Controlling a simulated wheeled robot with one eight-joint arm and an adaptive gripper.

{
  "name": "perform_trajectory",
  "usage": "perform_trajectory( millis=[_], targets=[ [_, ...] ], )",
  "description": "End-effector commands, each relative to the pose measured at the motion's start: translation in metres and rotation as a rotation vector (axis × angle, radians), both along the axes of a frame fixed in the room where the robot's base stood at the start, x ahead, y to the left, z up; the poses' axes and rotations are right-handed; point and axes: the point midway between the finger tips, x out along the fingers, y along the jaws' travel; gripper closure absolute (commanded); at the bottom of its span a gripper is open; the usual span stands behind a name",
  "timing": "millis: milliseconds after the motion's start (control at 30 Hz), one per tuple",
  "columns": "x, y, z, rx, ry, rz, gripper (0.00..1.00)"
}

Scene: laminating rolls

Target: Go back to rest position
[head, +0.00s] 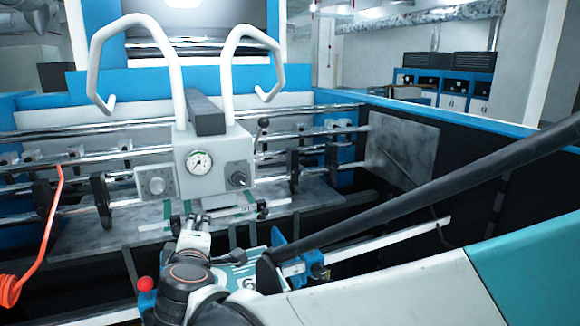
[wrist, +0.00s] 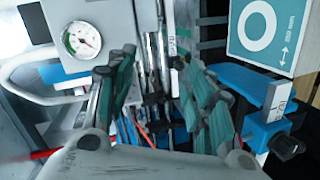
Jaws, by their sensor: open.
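My gripper (head: 201,218) is in the lower middle of the head view, in front of the grey control box (head: 212,160) with the round gauge. In the wrist view my gripper (wrist: 152,75) shows two fingers with green pads, spread apart. I see no object held between them. Metal rods and dark parts of the machine show behind the gap. The gauge (wrist: 82,40) is to the left of the fingers, and a teal label plate (wrist: 262,35) is to the right.
Two white curved handles (head: 160,40) rise above the control box. Chrome bars (head: 80,130) cross the machine. An orange coiled hose (head: 12,290) hangs at left. A black bar (head: 420,195) slants across the right. A blue clamp (head: 300,265) is right of my arm.

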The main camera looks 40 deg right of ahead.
Motion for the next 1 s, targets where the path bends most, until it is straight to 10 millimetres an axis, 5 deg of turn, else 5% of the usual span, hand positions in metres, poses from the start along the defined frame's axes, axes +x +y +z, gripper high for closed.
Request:
perform_trajectory(
  millis=[200,433,700,1000],
  targets=[
    [-0.071,-0.028,-0.08,0.427,0.135,-0.169,0.52],
    [-0.143,-0.008,-0.143,0.855,0.266,-0.296,0.52],
    [-0.181,0.024,-0.167,1.12,0.343,-0.346,0.52],
    [-0.183,0.027,-0.166,1.139,0.349,-0.347,0.52]
  ],
)
